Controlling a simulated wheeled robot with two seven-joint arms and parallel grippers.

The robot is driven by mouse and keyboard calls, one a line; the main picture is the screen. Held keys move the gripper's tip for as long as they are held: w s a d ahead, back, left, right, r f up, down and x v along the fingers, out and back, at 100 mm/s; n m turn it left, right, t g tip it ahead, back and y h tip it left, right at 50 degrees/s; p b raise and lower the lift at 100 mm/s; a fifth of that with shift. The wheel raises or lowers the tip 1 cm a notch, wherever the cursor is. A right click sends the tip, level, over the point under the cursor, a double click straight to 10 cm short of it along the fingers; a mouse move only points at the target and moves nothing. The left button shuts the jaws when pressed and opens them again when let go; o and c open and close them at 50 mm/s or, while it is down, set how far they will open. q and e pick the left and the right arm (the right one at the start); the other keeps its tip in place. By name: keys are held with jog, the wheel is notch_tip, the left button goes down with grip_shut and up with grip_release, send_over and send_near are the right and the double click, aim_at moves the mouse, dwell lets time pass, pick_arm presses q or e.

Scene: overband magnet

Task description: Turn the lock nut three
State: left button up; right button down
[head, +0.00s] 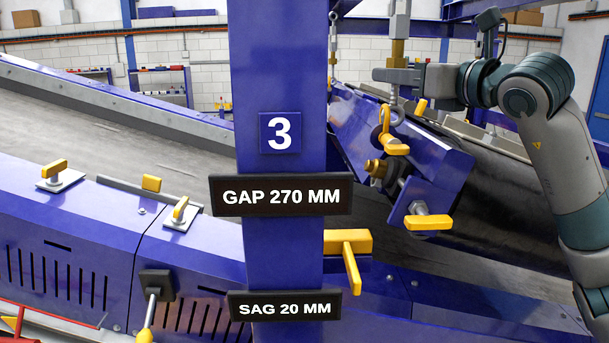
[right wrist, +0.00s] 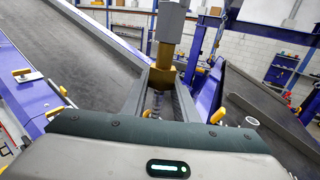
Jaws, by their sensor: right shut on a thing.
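A brass nut (head: 397,52) sits on a grey vertical hanger rod (head: 400,22), right of the blue post marked 3. My right gripper (head: 398,76) comes in from the right at the nut's lower end and is shut on it. In the right wrist view the nut (right wrist: 162,78) shows between the two fingers (right wrist: 160,98), below a grey block on the rod. The fingers hide part of the nut. Below, the hanger meets the blue magnet body (head: 440,160). My left gripper is not in view.
The blue post (head: 280,80) stands in front, with signs reading GAP 270 MM (head: 282,196) and SAG 20 MM (head: 284,306). Yellow handles (head: 428,222) stick out of the magnet body close under my gripper. A belt conveyor (head: 120,120) slopes across behind.

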dwell(0.5)
jog(key=shift+f+m+t+h+b, duration=0.15)
jog(key=shift+m+t+h+b, duration=0.45)
jog(key=shift+h+b, duration=0.5)
jog(key=shift+m+t+h+b, duration=0.3)
jog(key=shift+m+h+b, duration=0.55)
jog(key=shift+b, duration=0.2)
jog(key=shift+h, duration=0.25)
jog(key=shift+m+h+b, duration=0.65)
jog(key=shift+h+b, duration=0.25)
jog(key=shift+b, duration=0.15)
jog(key=shift+m+t+h+b, duration=0.3)
jog(key=shift+m+h+b, duration=0.3)
jog(key=shift+h+b, duration=0.3)
